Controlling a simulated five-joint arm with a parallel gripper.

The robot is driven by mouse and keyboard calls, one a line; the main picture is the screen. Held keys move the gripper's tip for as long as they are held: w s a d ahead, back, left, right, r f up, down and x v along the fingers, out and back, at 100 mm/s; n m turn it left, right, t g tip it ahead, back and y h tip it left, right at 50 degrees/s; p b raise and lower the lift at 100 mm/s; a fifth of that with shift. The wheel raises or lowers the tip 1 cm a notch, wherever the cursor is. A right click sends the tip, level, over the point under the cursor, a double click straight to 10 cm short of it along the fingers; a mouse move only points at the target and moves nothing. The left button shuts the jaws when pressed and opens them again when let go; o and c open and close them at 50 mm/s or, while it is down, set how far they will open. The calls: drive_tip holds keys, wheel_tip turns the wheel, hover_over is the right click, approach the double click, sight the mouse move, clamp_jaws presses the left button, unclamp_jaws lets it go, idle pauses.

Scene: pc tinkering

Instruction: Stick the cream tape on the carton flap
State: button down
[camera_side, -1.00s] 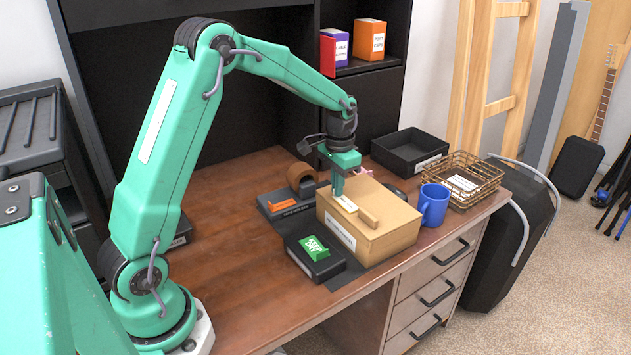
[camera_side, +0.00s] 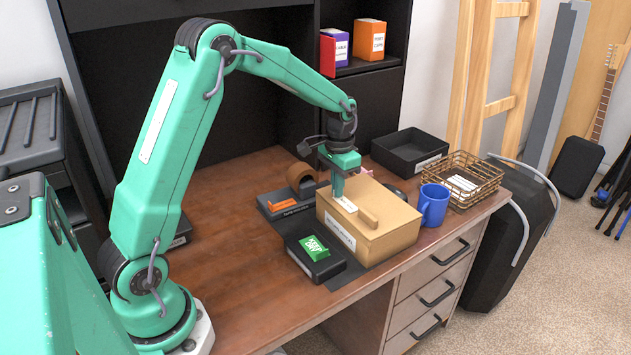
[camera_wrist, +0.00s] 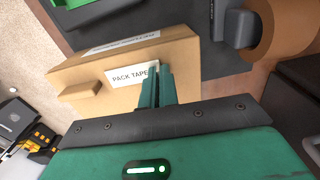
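The brown carton (camera_side: 385,232) stands on the desk, with a small tan raised block (camera_side: 369,218) on its top. My gripper (camera_side: 338,194) points down at the carton top, with its tips at a pale strip (camera_side: 347,205). In the wrist view this strip (camera_wrist: 131,76) reads "PACK TAPE" and lies flat on the carton top (camera_wrist: 185,55). My fingers (camera_wrist: 157,72) are close together at the strip's end, with a pale sliver showing at the tips. I cannot tell whether they pinch it or only touch it.
A black box with a green "KEEP DRY" block (camera_side: 314,248) sits in front left of the carton. A tape dispenser with a brown roll (camera_side: 301,176) is behind left. A blue mug (camera_side: 433,206), wire basket (camera_side: 466,181) and black tray (camera_side: 409,153) stand to the right.

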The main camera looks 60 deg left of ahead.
drive_tip(key=c, duration=2.1)
unclamp_jaws()
drive_tip(key=shift+f, duration=0.1)
drive_tip(key=o, duration=0.5)
drive_tip(key=shift+r, duration=3.95)
drive_tip(key=shift+s, duration=0.1)
